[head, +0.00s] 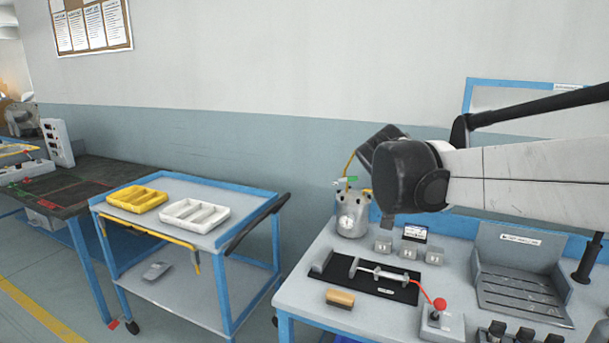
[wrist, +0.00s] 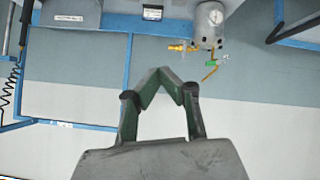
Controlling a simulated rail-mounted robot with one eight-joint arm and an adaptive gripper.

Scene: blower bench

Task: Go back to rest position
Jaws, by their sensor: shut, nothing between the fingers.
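My gripper (wrist: 159,78) shows in the wrist view with its green fingers brought together at the tips and nothing between them. It points toward the wall, clear of the bench. In the head view my arm reaches in from the right, above the blower bench (head: 310,290); its dark joint hides part of the wall, and the fingers cannot be made out there. The metal canister (head: 352,215) stands on the bench's back left, below and left of my arm. The same canister, with brass and green fittings, shows at the top of the wrist view (wrist: 209,22), apart from the fingers.
The bench holds a black mat (head: 371,279) with a metal fixture, a wooden-backed brush (head: 340,298), a red-knobbed box (head: 437,315) and a grey slotted tray (head: 518,290). A blue cart (head: 240,190) carries yellow (head: 137,199) and white (head: 194,214) trays. Space above the cart is clear.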

